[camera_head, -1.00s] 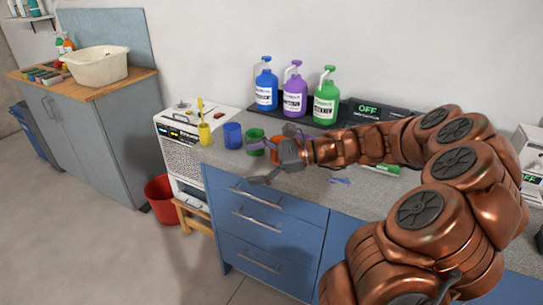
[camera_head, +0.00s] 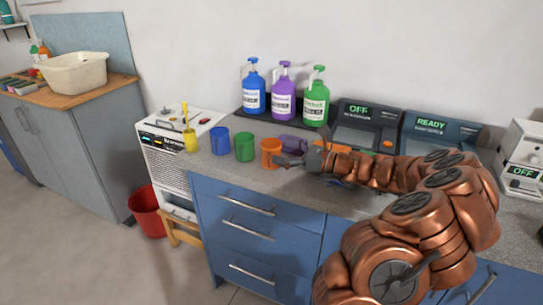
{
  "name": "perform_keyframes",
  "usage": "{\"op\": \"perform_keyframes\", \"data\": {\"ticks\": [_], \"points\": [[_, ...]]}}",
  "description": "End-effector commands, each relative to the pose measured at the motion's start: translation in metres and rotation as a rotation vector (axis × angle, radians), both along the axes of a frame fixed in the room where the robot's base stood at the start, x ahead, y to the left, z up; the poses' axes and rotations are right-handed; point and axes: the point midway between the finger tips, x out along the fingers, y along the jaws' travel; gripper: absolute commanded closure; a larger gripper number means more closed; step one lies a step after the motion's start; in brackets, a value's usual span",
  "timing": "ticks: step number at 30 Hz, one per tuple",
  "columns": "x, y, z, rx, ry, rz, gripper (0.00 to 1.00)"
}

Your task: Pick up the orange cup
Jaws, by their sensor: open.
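The orange cup (camera_head: 269,153) stands upright on the grey countertop, to the right of the green cup (camera_head: 244,147) and the blue cup (camera_head: 219,140). My gripper (camera_head: 284,152) is open, just right of the orange cup, with its fingers pointing left. One grey finger overlaps the cup's right side in the picture. I cannot tell whether it touches the cup.
A yellow cup (camera_head: 191,142) stands at the counter's left end. Blue (camera_head: 253,90), purple (camera_head: 283,98) and green (camera_head: 315,101) pump bottles stand on a black tray behind. Machines labelled OFF (camera_head: 364,124) and READY (camera_head: 436,134) are at the back right.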

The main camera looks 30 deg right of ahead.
Motion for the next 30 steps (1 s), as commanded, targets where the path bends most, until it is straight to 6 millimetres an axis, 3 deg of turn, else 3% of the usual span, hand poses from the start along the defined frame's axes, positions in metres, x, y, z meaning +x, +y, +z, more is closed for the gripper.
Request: {"op": "perform_keyframes", "data": {"ticks": [9, 18, 30], "points": [[0.029, 0.02, 0.0, -0.001, 0.0, -0.001, 0.08], [0.032, 0.021, 0.0, -0.001, 0.0, -0.003, 0.08], [0.032, 0.021, 0.0, -0.001, 0.0, -0.003, 0.49]]}}
